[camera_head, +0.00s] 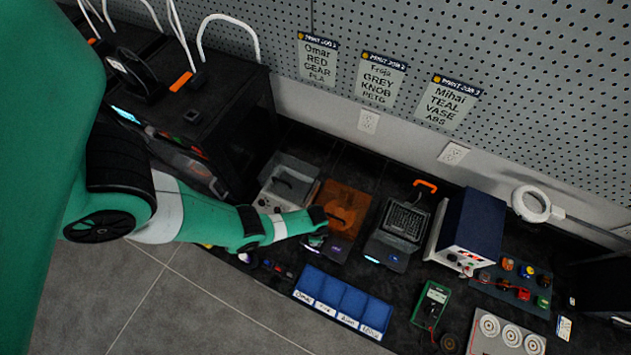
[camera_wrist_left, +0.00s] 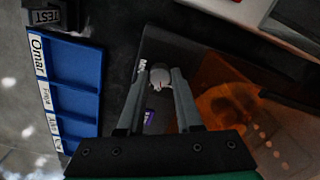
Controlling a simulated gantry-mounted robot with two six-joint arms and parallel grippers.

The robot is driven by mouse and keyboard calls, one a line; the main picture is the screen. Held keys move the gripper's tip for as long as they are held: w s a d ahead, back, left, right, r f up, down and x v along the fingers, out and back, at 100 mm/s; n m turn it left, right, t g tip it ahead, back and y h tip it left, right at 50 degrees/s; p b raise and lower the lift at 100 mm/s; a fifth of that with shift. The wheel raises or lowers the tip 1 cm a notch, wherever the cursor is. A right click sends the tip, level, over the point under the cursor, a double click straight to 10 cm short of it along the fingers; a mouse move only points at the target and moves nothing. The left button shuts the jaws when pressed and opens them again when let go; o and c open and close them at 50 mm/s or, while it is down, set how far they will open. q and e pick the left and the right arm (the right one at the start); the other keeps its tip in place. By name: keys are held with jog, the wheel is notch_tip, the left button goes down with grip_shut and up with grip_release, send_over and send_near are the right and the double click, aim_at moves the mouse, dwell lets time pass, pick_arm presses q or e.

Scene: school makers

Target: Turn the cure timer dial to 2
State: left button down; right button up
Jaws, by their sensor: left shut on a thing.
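The cure timer dial (camera_wrist_left: 160,77) is a small grey round knob with a red mark, on the dark front panel of the curing box in the left wrist view. My left gripper (camera_wrist_left: 161,84) is shut on it, with one finger on each side. A white label (camera_wrist_left: 140,69), seemingly reading "MIN", sits beside the dial, and a small purple display (camera_wrist_left: 150,116) is near it. No numbers around the dial can be read. In the head view the curing box has an orange see-through lid (camera_head: 347,204), and my left gripper (camera_head: 317,241) is at its front, mostly hiding the dial.
A blue tray with name labels (camera_head: 343,298) lies in front of the box. A grey unit with a clear lid (camera_head: 283,182) stands to its left, and a dark unit with a basket (camera_head: 403,222) to its right. A blue-topped power supply (camera_head: 472,222) stands farther right.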

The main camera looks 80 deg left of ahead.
pick_arm(q)
jog(key=shift+m, duration=1.2)
jog(key=c, duration=0.6)
grip_release()
jog(key=shift+o, duration=0.2)
